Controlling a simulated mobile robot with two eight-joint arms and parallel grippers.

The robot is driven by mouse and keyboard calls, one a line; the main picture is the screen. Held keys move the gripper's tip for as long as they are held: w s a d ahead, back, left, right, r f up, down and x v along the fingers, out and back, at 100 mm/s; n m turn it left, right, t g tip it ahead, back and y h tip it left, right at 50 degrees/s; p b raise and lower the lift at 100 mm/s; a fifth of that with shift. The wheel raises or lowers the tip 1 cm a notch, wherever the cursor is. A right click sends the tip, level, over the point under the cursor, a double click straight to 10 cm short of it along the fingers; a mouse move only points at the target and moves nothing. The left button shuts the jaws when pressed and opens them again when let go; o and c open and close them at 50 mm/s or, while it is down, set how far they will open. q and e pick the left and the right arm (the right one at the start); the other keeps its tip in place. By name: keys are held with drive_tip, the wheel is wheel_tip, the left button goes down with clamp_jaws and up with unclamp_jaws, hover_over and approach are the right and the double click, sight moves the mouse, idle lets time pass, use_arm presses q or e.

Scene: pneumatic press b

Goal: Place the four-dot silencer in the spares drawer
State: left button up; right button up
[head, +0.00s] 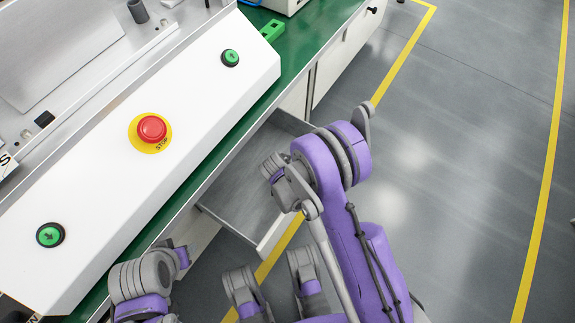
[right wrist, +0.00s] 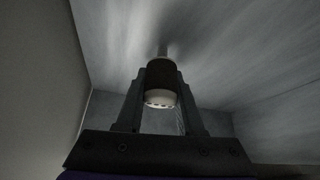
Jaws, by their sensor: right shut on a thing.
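The silencer (right wrist: 159,80) is between the fingers of my right gripper (right wrist: 160,90) in the right wrist view. It has a dark brown body, a pale end with several dark marks, and a thin grey tip pointing away from the camera. My right gripper is shut on it. The tip is close to a grey metal surface; I cannot tell whether it touches. The spares drawer (head: 240,190) is pulled open under the bench in the head view. My right arm reaches over it and hides its right part; the right gripper itself is hidden there. My left gripper cannot be made out.
Drawer walls (right wrist: 265,130) rise close around the right gripper. The white control panel (head: 170,130) with a red stop button (head: 151,128) and green buttons stands left of the drawer. The green bench top (head: 295,45) runs beside it. The floor at right is clear.

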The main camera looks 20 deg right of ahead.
drive_tip(key=o, duration=0.5)
drive_tip(key=shift+f, duration=0.2)
drive_tip(key=o, duration=0.5)
drive_tip(key=shift+r, duration=0.2)
drive_tip(key=shift+s+a+r, duration=0.1)
drive_tip(key=shift+r, duration=0.25)
drive_tip(key=s+r+n+y+p, duration=0.1)
drive_tip(key=s+r, duration=0.3)
drive_tip(key=r, duration=0.3)
drive_tip(key=s+r+n+p, duration=0.1)
drive_tip(key=s+r, duration=0.4)
drive_tip(key=r, duration=0.3)
drive_tip(key=s+r+n+y+p, duration=0.1)
drive_tip(key=s+r+n, duration=0.1)
drive_tip(key=s+r, duration=0.35)
drive_tip(key=s+r+n, duration=0.1)
drive_tip(key=s+r, duration=0.1)
drive_tip(key=s, duration=0.1)
drive_tip(key=s+d+r+n+y, duration=0.1)
drive_tip(key=s+r, duration=0.1)
drive_tip(key=s, duration=0.2)
drive_tip(key=s+r+n, duration=0.1)
drive_tip(key=s+r, duration=0.2)
drive_tip(key=shift+s+d+n+y, duration=0.3)
drive_tip(key=shift+s+d, duration=0.05)
drive_tip(key=shift+s, duration=0.05)
